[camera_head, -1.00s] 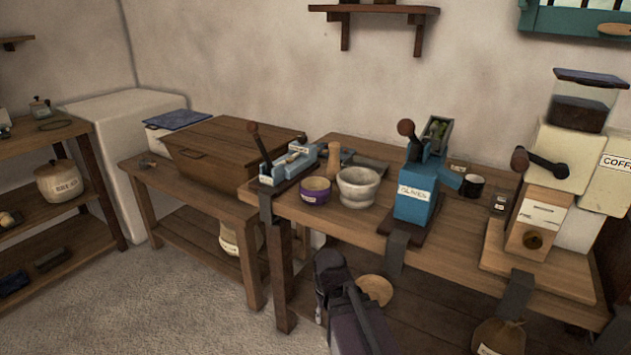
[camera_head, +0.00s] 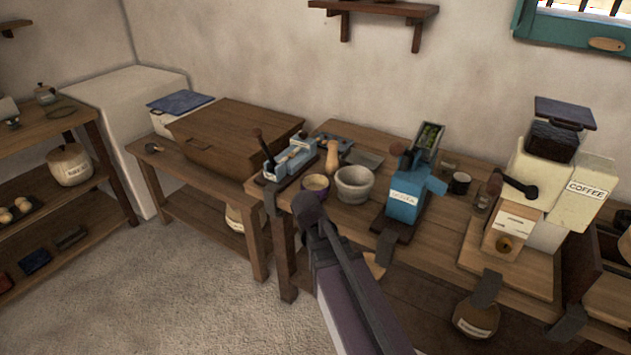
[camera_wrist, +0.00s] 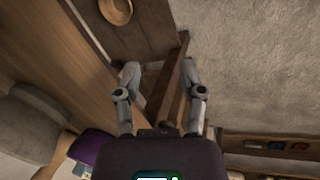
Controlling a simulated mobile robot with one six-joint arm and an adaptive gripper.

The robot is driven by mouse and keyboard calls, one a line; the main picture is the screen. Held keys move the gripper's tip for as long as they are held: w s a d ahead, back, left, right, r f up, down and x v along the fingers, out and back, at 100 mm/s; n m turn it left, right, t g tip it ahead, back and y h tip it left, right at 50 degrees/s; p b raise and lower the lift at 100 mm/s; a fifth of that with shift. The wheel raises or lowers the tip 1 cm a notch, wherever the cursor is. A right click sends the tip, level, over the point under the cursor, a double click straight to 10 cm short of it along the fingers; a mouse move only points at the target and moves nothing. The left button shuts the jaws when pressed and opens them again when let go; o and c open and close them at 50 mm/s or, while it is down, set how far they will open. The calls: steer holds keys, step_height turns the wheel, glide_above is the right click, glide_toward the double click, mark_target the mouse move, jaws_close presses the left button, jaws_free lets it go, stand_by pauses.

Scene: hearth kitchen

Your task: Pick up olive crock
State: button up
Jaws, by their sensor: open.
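Which vessel is the olive crock I cannot tell. A small purple pot (camera_head: 316,184), labelled in the earlier view, stands on the workbench left of a stone mortar (camera_head: 354,186); a purple shape also shows in the wrist view (camera_wrist: 88,148). A pale labelled crock (camera_head: 70,165) stands on the left shelf. Another labelled crock (camera_head: 235,218) is partly hidden under the middle table. My gripper (camera_wrist: 160,75) is open and empty in the wrist view, with a wooden beam beyond its fingers. In the head view my arm rises to the bench's front edge, just below the purple pot.
A blue labelled device (camera_head: 407,195), a pestle (camera_head: 332,160), a black cup (camera_head: 460,183) and a coffee grinder (camera_head: 520,215) crowd the workbench (camera_head: 345,218). A round labelled jar (camera_head: 476,318) sits low beneath it. The floor (camera_head: 180,290) at left is clear.

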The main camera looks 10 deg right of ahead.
steer(key=w+a+r+n+t+h, duration=0.3)
steer(key=w+a+r+n+h, duration=0.1)
steer(key=w+n, duration=0.4)
steer(key=w+a+r+n+t+h, duration=0.3)
steer(key=w+a+r+n, duration=0.3)
steer(key=n, duration=0.4)
steer(key=w+r+h, duration=0.1)
steer(key=w, duration=0.1)
steer(key=shift+w+r+n, duration=0.3)
steer(key=shift+r, duration=0.1)
steer(key=b, duration=0.2)
glide_toward(306, 177)
steer(key=x, duration=0.2)
steer(key=shift+w+d+f, duration=0.15)
steer(key=shift+d+f, duration=0.15)
steer(key=shift+b+x, duration=0.4)
steer(key=shift+x, duration=0.45)
steer(key=shift+d, duration=0.1)
steer(key=shift+b+x, duration=1.05)
steer(key=shift+x, duration=1.6)
steer(key=shift+r, duration=0.1)
